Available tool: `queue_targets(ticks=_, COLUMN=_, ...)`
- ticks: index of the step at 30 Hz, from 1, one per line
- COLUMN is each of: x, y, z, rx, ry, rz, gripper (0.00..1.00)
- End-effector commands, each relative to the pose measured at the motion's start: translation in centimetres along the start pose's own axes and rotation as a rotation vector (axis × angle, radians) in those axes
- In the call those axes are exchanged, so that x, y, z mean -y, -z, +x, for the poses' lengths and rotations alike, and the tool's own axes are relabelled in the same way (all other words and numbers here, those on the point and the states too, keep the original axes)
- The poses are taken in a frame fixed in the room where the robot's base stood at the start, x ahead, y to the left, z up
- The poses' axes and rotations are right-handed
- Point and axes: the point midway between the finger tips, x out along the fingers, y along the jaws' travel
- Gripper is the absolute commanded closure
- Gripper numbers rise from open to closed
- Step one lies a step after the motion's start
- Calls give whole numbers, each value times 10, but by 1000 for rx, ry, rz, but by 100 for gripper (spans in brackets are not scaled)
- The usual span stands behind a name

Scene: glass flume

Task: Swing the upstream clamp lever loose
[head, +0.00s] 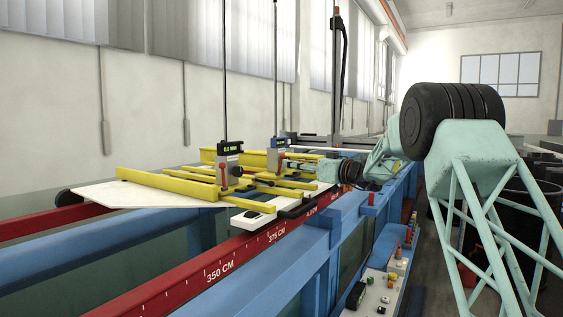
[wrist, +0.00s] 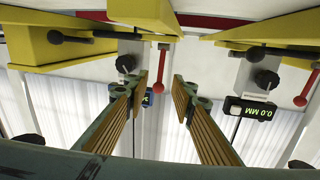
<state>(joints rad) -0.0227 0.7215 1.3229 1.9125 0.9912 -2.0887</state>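Two point gauges stand on the yellow carriage frame (head: 165,184): a nearer one (head: 230,166) and a farther one (head: 277,155). Each has a red-tipped clamp lever: the near lever (head: 222,174) and the far lever (head: 283,165). Which one is upstream cannot be told. My gripper (head: 300,165) reaches in from the right beside the farther gauge. In the wrist view my gripper (wrist: 159,79) is open, with ridged pads apart. One red lever (wrist: 159,88) shows between its fingertips; contact cannot be made out. The other red lever (wrist: 301,99) hangs at the right, clear of the fingers.
Vertical rods rise from both gauges. Yellow bars and dark knobs (wrist: 267,79) crowd the space around the fingers. A white panel (head: 120,195) lies across the red rail (head: 230,262). A box with buttons (head: 383,290) sits below, beside the blue flume frame (head: 345,215).

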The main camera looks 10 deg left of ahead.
Motion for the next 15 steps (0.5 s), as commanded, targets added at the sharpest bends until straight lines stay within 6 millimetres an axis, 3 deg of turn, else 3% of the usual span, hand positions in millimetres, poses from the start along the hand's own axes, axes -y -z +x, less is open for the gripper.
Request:
queue_targets(ticks=6, x=1, y=0, z=29, rx=1, ry=1, rz=1, gripper=76)
queue_targets(ticks=15, x=0, y=0, z=55, rx=0, ry=0, rz=1, gripper=76)
